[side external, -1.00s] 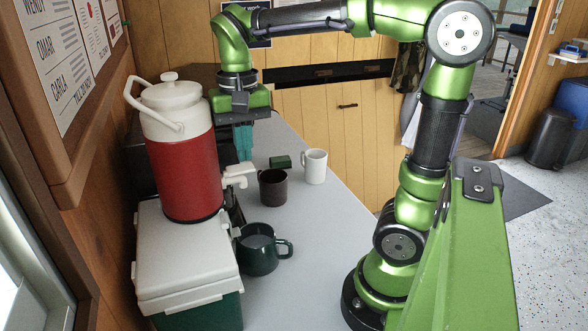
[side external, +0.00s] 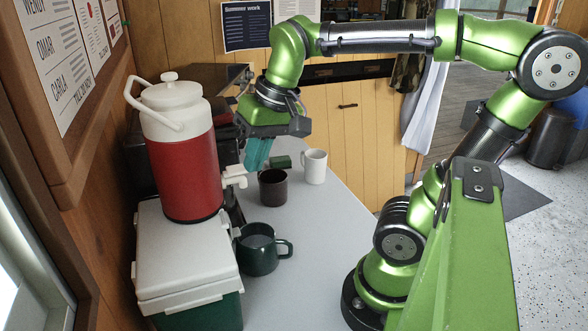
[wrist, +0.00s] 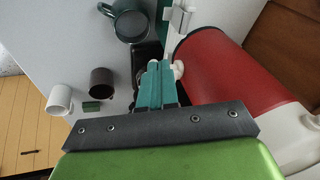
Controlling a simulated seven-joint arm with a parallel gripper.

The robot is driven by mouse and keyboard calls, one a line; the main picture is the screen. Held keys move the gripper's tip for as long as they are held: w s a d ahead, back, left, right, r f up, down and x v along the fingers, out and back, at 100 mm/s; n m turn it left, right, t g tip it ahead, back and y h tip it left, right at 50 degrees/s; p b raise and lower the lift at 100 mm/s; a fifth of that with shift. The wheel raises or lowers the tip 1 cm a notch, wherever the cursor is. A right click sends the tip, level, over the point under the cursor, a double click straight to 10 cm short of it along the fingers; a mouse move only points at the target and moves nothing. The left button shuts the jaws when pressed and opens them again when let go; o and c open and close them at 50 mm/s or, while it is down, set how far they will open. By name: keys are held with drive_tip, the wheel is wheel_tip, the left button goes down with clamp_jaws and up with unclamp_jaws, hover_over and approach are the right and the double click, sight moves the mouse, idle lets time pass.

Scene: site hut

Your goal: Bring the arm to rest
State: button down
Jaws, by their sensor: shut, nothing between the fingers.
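My gripper (side external: 257,154) has teal fingers that are together with nothing between them. In the side view it hangs tilted above the table, just right of the red and white drink cooler (side external: 183,165) and above the dark brown mug (side external: 273,187).
The cooler stands on a white-lidded cool box (side external: 185,255). A green mug (side external: 258,250), a white mug (side external: 314,166) and a small green block (side external: 281,162) stand on the grey table (side external: 310,270).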

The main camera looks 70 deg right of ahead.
drive_tip(key=f+t, duration=0.1)
drive_tip(key=s+a+f+n+t, duration=0.1)
drive_tip(key=s+f+t+y, duration=0.1)
drive_tip(key=shift+s+a+f+n+t, duration=0.1)
drive_tip(key=shift+s+a+n+t, duration=0.1)
drive_tip(key=shift+a+n+t, duration=0.15)
